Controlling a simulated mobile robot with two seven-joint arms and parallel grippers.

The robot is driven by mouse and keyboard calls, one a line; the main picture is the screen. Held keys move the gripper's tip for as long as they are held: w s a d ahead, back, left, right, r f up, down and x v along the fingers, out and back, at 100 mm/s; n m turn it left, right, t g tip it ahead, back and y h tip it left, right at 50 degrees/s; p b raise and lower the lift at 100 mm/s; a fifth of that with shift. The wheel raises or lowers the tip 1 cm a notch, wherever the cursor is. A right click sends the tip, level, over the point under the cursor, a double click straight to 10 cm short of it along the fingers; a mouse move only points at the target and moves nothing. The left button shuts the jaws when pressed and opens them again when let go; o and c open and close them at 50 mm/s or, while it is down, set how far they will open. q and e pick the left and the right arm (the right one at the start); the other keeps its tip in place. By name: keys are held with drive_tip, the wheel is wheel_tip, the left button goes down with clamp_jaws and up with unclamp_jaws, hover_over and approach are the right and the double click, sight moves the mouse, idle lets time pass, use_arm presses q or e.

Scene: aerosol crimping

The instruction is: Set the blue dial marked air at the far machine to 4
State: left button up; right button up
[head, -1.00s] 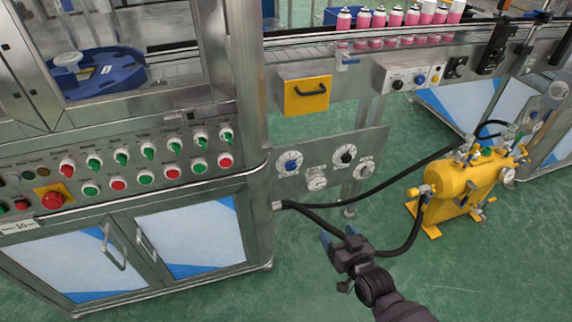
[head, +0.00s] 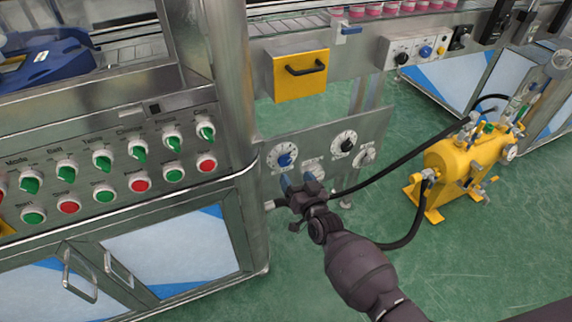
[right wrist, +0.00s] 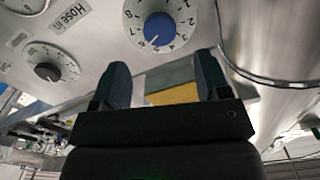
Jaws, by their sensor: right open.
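The blue dial (head: 285,160) has a white numbered face and sits on the steel panel (head: 318,138) below the yellow drawer. In the right wrist view the blue dial (right wrist: 158,29) is large and near the top. A white mark shows at its lower left there; I cannot tell its exact reading. My right gripper (head: 299,181) is just below the dial in the head view, apart from it. In the right wrist view my right gripper (right wrist: 160,80) is open and empty, its blue fingers spread. My left gripper is out of view.
A black dial (head: 345,143) sits right of the blue one; a gauge (head: 313,170) is partly hidden by my gripper. A black hose (head: 403,166) runs to the yellow tank (head: 463,163). A cabinet with knobs and buttons (head: 140,150) stands left. Green floor (head: 470,260) is clear.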

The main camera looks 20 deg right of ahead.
sight(286, 162)
drive_tip(key=w, duration=0.1)
drive_tip(key=w+b, duration=0.1)
drive_tip(key=w, duration=0.3)
drive_tip(key=shift+w+a+f, duration=0.1)
drive_tip(key=shift+w+f, duration=0.15)
drive_tip(key=shift+w+r, duration=0.2)
drive_tip(key=shift+w, duration=0.45)
drive_tip(key=c, duration=0.9)
